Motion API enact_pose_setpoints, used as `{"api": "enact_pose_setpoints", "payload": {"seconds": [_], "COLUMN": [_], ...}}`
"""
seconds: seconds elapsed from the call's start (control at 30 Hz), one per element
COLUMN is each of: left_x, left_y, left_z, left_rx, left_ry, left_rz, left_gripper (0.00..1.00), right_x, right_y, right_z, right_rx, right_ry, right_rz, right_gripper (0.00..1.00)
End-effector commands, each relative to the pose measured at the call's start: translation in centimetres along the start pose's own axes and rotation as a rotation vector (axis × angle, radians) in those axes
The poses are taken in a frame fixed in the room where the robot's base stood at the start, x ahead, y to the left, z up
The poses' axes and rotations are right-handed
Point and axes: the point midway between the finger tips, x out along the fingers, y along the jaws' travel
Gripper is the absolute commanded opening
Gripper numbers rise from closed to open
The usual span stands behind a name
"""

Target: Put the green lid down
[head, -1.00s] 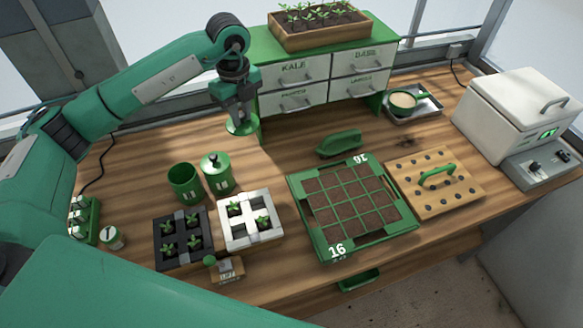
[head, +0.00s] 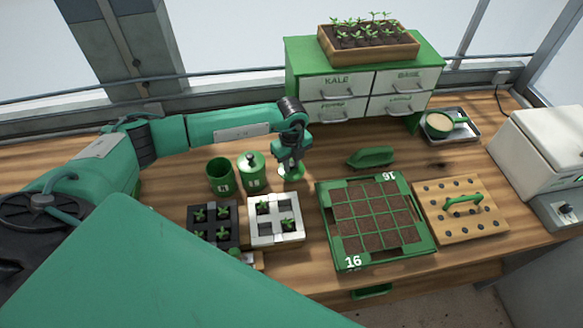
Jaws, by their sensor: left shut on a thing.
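My left gripper (head: 291,168) points down and is shut on the green lid (head: 287,175), a small round disc mostly hidden under the fingers. The lid is low over the wooden table, just right of the lidded green canister (head: 252,178). I cannot tell whether it touches the wood. An open green canister (head: 221,180) stands left of the lidded one, with no lid on it. My right gripper is not in view.
A black seedling tray (head: 201,236) and a white one (head: 275,239) lie in front. The soil tray (head: 333,249), pegged board (head: 485,226) and green scoop (head: 370,157) are to the right. The drawer cabinet (head: 341,109) stands behind. Bare wood lies between lid and scoop.

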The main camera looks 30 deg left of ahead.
Motion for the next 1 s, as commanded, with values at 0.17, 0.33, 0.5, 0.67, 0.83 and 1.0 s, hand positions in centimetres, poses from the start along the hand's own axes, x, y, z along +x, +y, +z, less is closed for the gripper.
{"api": "enact_pose_setpoints", "payload": {"seconds": [0.17, 0.33, 0.5, 0.67, 0.83, 1.0], "left_x": [2.5, 4.0, 4.1, 4.5, 4.3, 4.3], "left_y": [0.1, 0.1, 0.1, 0.1, 0.1, 0.1], "left_z": [-0.1, -0.1, -0.1, -0.1, -0.1, -0.1], "left_rx": [-0.002, 0.001, 0.000, 0.000, 0.000, 0.000], "left_ry": [0.002, 0.000, 0.000, 0.000, 0.000, 0.000], "left_rz": [0.004, 0.002, 0.002, 0.002, 0.002, 0.002], "left_gripper": [0.00, 0.00, 0.00, 0.00, 0.42, 0.42], "right_x": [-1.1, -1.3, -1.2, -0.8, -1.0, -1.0], "right_y": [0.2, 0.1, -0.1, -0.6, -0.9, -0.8], "right_z": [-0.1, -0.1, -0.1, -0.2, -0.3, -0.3], "right_rx": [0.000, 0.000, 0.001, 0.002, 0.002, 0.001], "right_ry": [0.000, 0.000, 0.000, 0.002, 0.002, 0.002], "right_rz": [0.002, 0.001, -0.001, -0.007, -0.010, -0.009], "right_gripper": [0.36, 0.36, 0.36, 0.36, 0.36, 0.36]}}
